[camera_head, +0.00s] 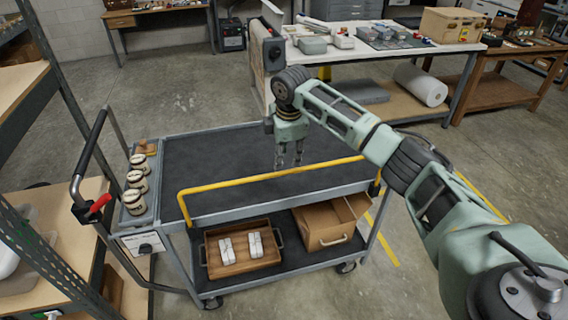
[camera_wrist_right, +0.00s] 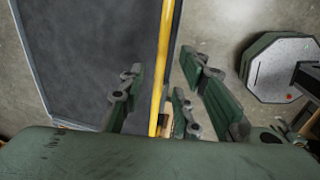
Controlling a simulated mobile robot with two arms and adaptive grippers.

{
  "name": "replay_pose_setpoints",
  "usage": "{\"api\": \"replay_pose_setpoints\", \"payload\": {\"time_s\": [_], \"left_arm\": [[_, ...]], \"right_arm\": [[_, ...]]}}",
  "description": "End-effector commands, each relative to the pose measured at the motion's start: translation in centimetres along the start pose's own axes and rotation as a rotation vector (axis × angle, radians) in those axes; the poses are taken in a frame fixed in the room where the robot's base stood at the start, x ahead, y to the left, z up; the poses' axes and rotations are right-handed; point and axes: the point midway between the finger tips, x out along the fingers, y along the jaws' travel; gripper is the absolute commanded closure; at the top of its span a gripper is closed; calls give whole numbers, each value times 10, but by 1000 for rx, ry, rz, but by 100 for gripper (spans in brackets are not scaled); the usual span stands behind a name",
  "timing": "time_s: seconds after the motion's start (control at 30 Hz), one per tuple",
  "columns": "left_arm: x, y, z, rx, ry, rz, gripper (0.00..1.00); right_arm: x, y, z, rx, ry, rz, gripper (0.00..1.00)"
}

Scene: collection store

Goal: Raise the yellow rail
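The yellow rail (camera_head: 235,181) runs along the near long side of the grey cart (camera_head: 225,212). Its ends bend down to the cart's near edge, and its bar sits a little above the dark top deck (camera_head: 215,160). My right gripper (camera_head: 288,165) points down at the middle of the bar, fingers apart. In the right wrist view the rail (camera_wrist_right: 164,45) passes between the open fingers (camera_wrist_right: 163,75). I cannot tell whether any finger touches it. My left gripper is not in view.
The cart's lower shelf holds a wooden tray (camera_head: 211,272) with white items and a cardboard box (camera_head: 322,224). The cart's black push handle (camera_head: 88,150) and several small jars (camera_head: 136,180) are at its left end. A white-topped table (camera_head: 385,52) stands behind. The top deck is clear.

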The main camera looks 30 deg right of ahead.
Motion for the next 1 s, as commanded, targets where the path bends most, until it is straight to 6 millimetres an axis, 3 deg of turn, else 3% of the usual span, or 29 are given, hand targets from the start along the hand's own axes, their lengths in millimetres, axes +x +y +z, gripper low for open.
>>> {"api": "replay_pose_setpoints", "payload": {"time_s": [0.1,0.33,1.0], "left_arm": [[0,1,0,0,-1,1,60],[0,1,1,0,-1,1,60],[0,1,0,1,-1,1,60]], "right_arm": [[-26,1,0,0,1,4,70],[-55,1,0,1,1,2,70],[-54,-3,-4,-2,1,-1,70]]}}
